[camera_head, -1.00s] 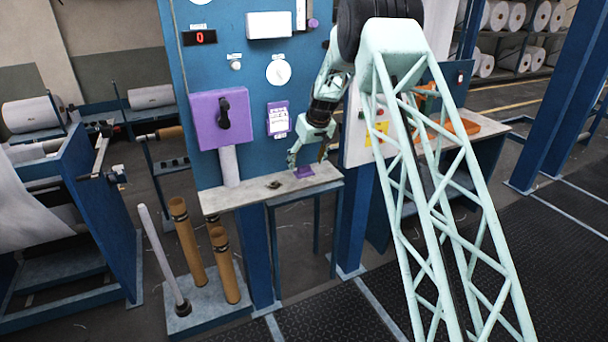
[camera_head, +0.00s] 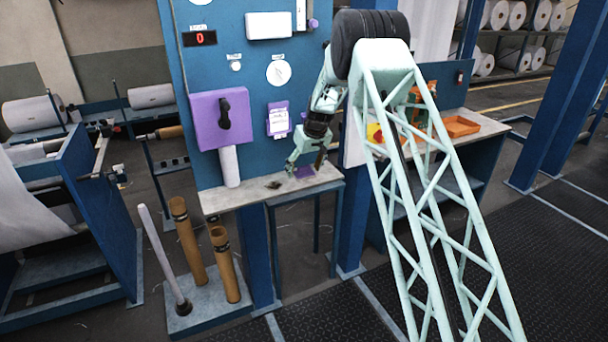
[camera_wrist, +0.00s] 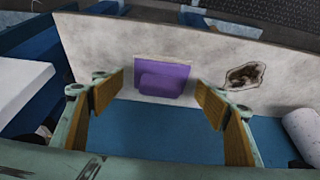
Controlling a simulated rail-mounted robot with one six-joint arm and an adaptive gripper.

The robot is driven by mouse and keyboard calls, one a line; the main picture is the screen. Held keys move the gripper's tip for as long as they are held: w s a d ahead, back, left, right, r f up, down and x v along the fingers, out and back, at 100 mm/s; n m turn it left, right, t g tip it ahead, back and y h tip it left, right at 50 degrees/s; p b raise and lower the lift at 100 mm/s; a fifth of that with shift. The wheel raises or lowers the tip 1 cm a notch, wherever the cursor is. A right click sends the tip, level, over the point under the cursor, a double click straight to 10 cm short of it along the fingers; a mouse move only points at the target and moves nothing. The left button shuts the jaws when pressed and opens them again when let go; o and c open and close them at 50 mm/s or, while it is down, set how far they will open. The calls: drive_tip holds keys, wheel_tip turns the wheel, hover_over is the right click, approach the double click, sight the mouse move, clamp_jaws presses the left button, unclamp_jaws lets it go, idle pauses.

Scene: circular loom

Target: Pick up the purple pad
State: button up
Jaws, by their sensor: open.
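The purple pad (camera_wrist: 163,80) lies on the pale shelf (camera_wrist: 110,45), at the shelf edge nearest the blue panel in the wrist view. In the head view the pad (camera_head: 304,171) shows only in part, behind my gripper (camera_head: 305,168). In the wrist view my gripper (camera_wrist: 160,103) is open, with its two wood-coloured fingers on either side of the pad and apart from it. Nothing is between the fingers except the view of the pad and panel. The exact height of the fingertips above the shelf cannot be told.
A dark ragged patch (camera_wrist: 244,75) lies on the shelf beside the pad. An orange tray (camera_head: 461,126) stands to the right.

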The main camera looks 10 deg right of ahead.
sight(304, 166)
drive_tip(key=shift+c, duration=0.7)
drive_tip(key=c, duration=0.8)
drive_tip(key=shift+r, duration=0.15)
drive_tip(key=shift+r, duration=1.65)
drive_tip(key=s+a, duration=0.3)
drive_tip(key=s, duration=0.1)
drive_tip(key=s+a+r+b, duration=0.1)
drive_tip(key=s+a, duration=0.2)
drive_tip(key=s, duration=0.1)
drive_tip(key=s+a+b, duration=0.1)
drive_tip(key=s+a, duration=0.3)
drive_tip(key=shift+s+r, duration=0.2)
drive_tip(key=shift+s, duration=0.05)
drive_tip(key=shift+o, duration=0.3)
